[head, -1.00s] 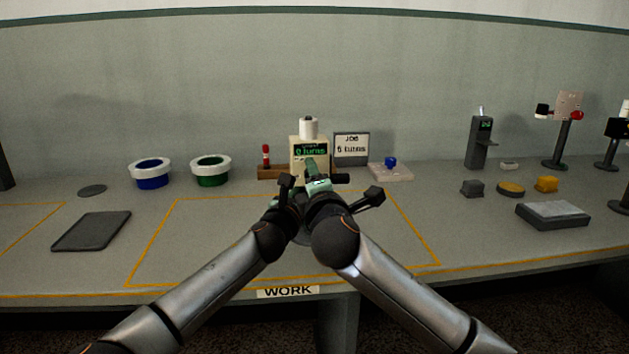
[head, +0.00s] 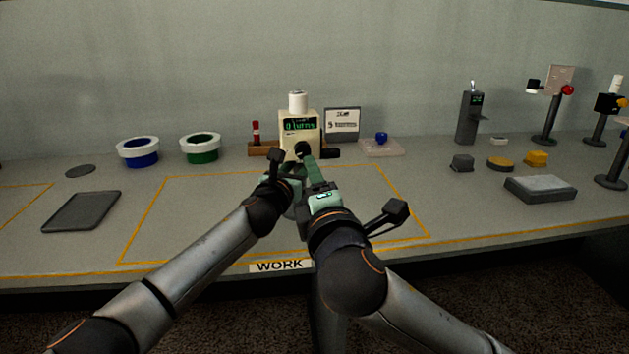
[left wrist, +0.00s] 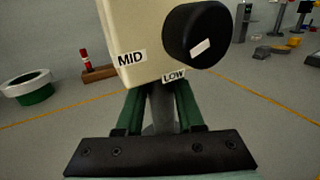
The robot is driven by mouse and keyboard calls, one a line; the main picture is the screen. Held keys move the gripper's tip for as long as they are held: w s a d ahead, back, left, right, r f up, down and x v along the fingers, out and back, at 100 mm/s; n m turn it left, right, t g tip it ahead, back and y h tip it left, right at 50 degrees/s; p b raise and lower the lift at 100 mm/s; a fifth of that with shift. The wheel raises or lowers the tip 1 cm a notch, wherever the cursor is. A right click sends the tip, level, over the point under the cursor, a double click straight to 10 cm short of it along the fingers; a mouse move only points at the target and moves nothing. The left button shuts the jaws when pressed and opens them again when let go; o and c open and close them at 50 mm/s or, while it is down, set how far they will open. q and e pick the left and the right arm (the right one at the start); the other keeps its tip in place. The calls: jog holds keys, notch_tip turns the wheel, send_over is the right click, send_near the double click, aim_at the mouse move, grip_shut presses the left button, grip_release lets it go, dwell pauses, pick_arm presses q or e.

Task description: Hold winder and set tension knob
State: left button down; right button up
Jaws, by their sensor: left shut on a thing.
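The winder (head: 284,124) is a beige box with a green "0 turns" display and a white spool (head: 298,101) on top. Its black tension knob (left wrist: 188,38) fills the upper part of the left wrist view, beside MID and LOW labels. A white mark lies low on the knob's face, on the side toward LOW. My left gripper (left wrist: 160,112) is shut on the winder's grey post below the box. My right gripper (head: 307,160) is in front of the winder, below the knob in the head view. Its fingertips are too small to read, and the left wrist view does not show it.
A job card (head: 342,122) stands behind the winder at right. Blue (head: 138,147) and green (head: 200,143) white-rimmed tubs and a dark tray (head: 82,211) are at left. A grey block (head: 540,189) and several small items are at right. The outlined work area is mostly clear.

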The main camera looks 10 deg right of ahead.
pick_arm(q)
jog(key=shift+f, duration=0.4)
jog(key=c, duration=0.8)
grip_release()
jog(key=o, duration=0.4)
jog(key=shift+r, duration=0.2)
jog(key=shift+c, duration=0.2)
jog(key=shift+s+a+r, duration=0.1)
jog(key=shift+a, duration=0.05)
